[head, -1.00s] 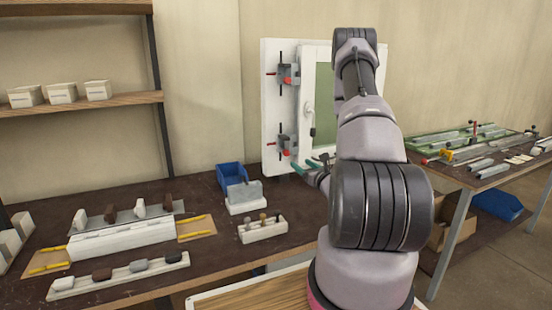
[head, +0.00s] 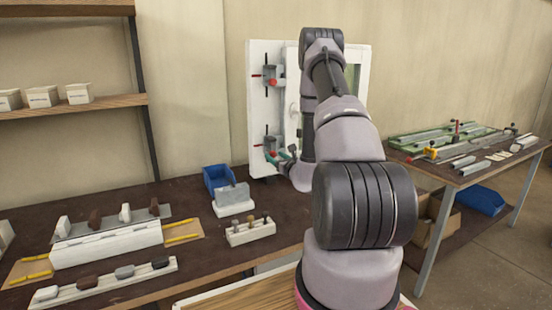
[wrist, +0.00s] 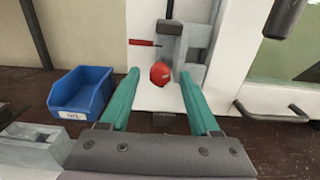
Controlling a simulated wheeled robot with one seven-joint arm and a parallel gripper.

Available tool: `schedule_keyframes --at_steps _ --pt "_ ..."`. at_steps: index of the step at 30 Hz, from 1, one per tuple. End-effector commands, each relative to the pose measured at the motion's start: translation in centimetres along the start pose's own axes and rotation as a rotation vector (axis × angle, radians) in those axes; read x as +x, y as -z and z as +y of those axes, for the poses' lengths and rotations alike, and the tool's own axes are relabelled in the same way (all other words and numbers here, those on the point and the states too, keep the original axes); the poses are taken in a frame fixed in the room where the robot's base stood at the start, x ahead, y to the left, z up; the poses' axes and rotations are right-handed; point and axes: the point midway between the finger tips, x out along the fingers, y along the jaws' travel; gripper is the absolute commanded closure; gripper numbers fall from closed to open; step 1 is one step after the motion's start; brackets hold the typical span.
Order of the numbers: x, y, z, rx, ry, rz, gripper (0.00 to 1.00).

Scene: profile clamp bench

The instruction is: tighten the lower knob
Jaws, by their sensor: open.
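The lower knob is a red ball on the lower clamp of the white panel; it shows in the wrist view (wrist: 160,73) between and just beyond my fingertips, and small in the head view (head: 272,153). The lower clamp (head: 270,141) is grey with a dark vertical bar and a red-tipped rod at its left. My gripper (wrist: 164,75) has teal fingers, open and apart from each other, with nothing held. In the head view my gripper (head: 280,158) is in front of the lower clamp, partly hidden by my arm. I cannot tell any contact with the knob.
The upper clamp (head: 268,76) sits above on the white panel (head: 257,110). A blue bin (wrist: 82,93) stands left of my fingers, with a grey block on a white base (head: 233,199) nearer. A dark handle (wrist: 284,18) shows at upper right in the wrist view.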

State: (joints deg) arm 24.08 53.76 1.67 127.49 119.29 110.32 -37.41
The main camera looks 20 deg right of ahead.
Motion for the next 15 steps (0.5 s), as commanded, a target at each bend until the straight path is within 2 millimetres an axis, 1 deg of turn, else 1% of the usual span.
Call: schedule_keyframes --at_steps 2,3,5,6,7,8,15 --pt "-0.01 0.0 0.01 0.0 0.0 0.0 0.37" --pt "-0.02 0.0 0.01 0.0 0.0 0.0 0.45" --pt "-0.02 0.0 0.01 0.0 -0.001 0.0 0.68" --pt "-0.02 0.0 0.01 0.0 0.0 0.0 0.83" --pt "-0.03 0.0 0.01 0.0 -0.001 0.0 0.94" --pt "-0.03 0.0 0.01 0.0 -0.001 0.0 1.0" --pt "-0.04 0.0 0.01 0.009 -0.001 0.0 1.0"
